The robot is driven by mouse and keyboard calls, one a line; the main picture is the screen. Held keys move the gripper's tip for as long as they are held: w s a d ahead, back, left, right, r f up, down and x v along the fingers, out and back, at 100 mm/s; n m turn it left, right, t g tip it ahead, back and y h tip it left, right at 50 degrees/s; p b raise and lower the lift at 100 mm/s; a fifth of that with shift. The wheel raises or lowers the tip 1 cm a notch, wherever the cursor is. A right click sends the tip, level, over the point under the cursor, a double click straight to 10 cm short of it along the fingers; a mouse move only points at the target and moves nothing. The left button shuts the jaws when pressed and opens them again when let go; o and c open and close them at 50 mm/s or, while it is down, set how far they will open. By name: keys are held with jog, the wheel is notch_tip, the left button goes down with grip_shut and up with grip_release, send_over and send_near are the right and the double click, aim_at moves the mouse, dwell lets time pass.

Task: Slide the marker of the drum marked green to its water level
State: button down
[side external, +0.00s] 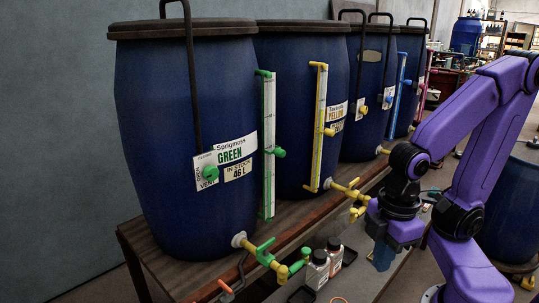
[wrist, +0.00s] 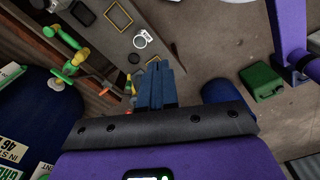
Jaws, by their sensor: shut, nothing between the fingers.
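The blue drum marked green (side external: 150,120) stands at the left of the side external view with a label reading "GREEN" and "46 L". A white sight gauge with green fittings (side external: 268,190) runs up its right side. The green marker (side external: 279,153) sits a little below mid-height on that gauge. The water level cannot be made out. My gripper (side external: 383,258) is shut and empty, pointing down, to the right of the drum and apart from it. In the wrist view my gripper's blue fingers (wrist: 157,66) are together, and part of the drum (wrist: 40,110) shows at lower left.
A drum marked yellow (side external: 285,60) with its yellow gauge (side external: 318,110) stands next to the green one, and more blue drums stand behind. A yellow tap with a green handle (side external: 262,252) juts out low in front. Small bottles (side external: 318,268) stand on a lower ledge.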

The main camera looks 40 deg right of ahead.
jog(key=w+a+r+m+t, duration=0.1)
jog(key=w+r+m, duration=0.3)
jog(key=w, duration=0.9)
jog(key=w+r+m+t, duration=0.1)
jog(key=w+r+m, duration=0.2)
jog(key=w+r, duration=0.7)
jog(key=w+d+r+m+t+h, duration=0.1)
jog(key=w+d+r+m, duration=0.15)
jog(key=w+d, duration=0.65)
jog(key=w+d+r+m, duration=0.1)
jog(key=w+d+m, duration=0.2)
jog(key=w+d, duration=0.65)
send_over(280, 150)
jog(key=s, duration=0.1)
jog(key=f, duration=1.1)
jog(key=shift+s+a+f, duration=0.15)
jog(key=shift+a+f, duration=0.1)
jog(key=shift+a, duration=0.15)
jog(key=shift+d+f+h, duration=0.15)
jog(key=shift+f+h, duration=0.15)
jog(key=shift+f, duration=0.45)
